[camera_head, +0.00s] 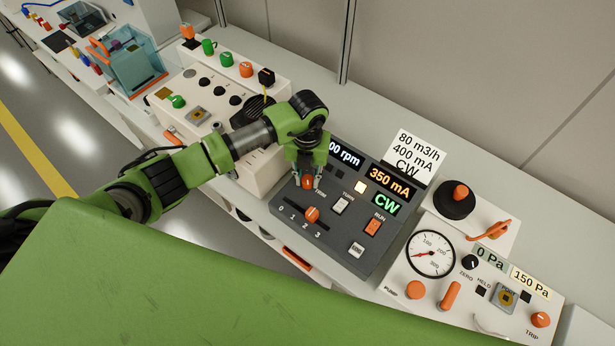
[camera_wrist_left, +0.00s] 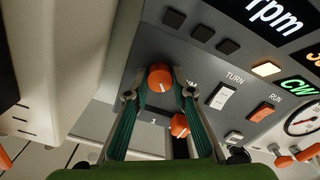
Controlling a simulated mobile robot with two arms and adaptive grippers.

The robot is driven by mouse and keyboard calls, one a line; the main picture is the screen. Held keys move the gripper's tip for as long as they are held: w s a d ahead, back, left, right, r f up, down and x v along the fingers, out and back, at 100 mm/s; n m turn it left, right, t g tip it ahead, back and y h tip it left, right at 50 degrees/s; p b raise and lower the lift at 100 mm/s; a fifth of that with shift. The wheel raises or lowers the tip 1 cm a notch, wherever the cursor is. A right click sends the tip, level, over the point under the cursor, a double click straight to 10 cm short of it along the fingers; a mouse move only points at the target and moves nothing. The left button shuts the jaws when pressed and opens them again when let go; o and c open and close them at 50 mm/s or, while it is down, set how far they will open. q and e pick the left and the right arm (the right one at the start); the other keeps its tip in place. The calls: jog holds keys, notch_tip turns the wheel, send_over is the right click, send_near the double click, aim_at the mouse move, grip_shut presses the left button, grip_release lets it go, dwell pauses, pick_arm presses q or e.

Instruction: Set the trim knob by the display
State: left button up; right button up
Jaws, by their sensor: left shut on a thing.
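The dark grey control panel carries lit displays: an rpm display (camera_head: 345,154) partly hidden by my gripper, an orange 350 mA display (camera_head: 389,181) and a green CW display (camera_head: 387,204). The orange trim knob (camera_head: 307,182) is on the panel below the rpm display. In the left wrist view the trim knob (camera_wrist_left: 160,76) sits between my fingertips, with a pale pointer line on it. My left gripper (camera_head: 307,178) is shut on it from above; it also shows in the left wrist view (camera_wrist_left: 160,90). The label beside the knob is mostly covered. My right gripper is not in view.
A white card (camera_head: 412,153) behind the panel reads 80 m3/h, 400 mA, CW. An orange slider knob (camera_head: 312,214) on a 0 to 3 scale, a TURN switch (camera_head: 341,204) and a RUN switch (camera_head: 374,225) are close by. A gauge panel (camera_head: 431,253) stands at right.

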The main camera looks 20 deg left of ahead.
pick_arm(q)
jog(key=m+b, duration=0.4)
jog(key=shift+w+f, duration=0.1)
jog(key=shift+f, duration=0.1)
jog(key=m+b, duration=0.3)
jog(key=shift+r+m, duration=0.1)
jog(key=shift+m, duration=0.2)
jog(key=shift+r+m+b, duration=0.1)
jog(key=shift+m+b, duration=0.35)
jog(key=shift+m, duration=0.05)
jog(key=shift+r, duration=0.1)
jog(key=o, duration=1.1)
